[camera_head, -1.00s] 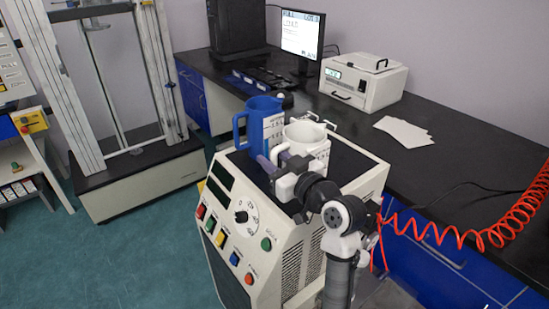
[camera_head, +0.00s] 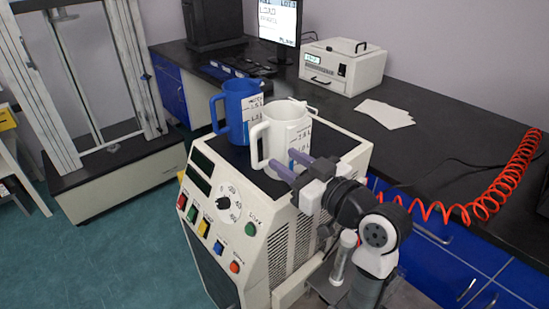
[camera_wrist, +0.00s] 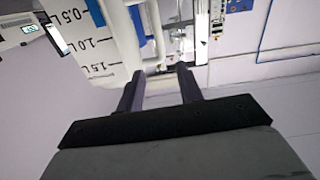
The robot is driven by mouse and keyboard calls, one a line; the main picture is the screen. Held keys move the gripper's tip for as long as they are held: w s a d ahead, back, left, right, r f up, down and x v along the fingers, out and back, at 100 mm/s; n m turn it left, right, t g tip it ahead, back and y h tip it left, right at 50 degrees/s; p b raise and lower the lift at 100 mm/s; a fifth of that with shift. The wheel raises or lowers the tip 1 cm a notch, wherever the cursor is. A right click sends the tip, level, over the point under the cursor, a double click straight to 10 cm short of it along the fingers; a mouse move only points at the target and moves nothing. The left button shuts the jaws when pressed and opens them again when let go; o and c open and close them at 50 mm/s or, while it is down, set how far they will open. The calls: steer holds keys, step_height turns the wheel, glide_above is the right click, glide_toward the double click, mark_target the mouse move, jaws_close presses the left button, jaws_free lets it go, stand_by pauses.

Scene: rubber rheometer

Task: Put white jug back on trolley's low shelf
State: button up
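The white jug's scale (camera_wrist: 98,45) shows there, left of the fingers. Whether a fingertip touches the jug is unclear. I cannot make out the trolley's low shelf.
The dark bench (camera_head: 440,155) runs along the right with a white instrument (camera_head: 341,66), papers (camera_head: 385,113) and a monitor (camera_head: 274,20). A coiled red hose (camera_head: 520,165) hangs at right. A tall frame machine (camera_head: 95,90) stands left. Floor (camera_head: 130,235) is clear at front left.

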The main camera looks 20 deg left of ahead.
steer(key=shift+s+d, duration=0.3)
steer(key=shift+d, duration=0.05)
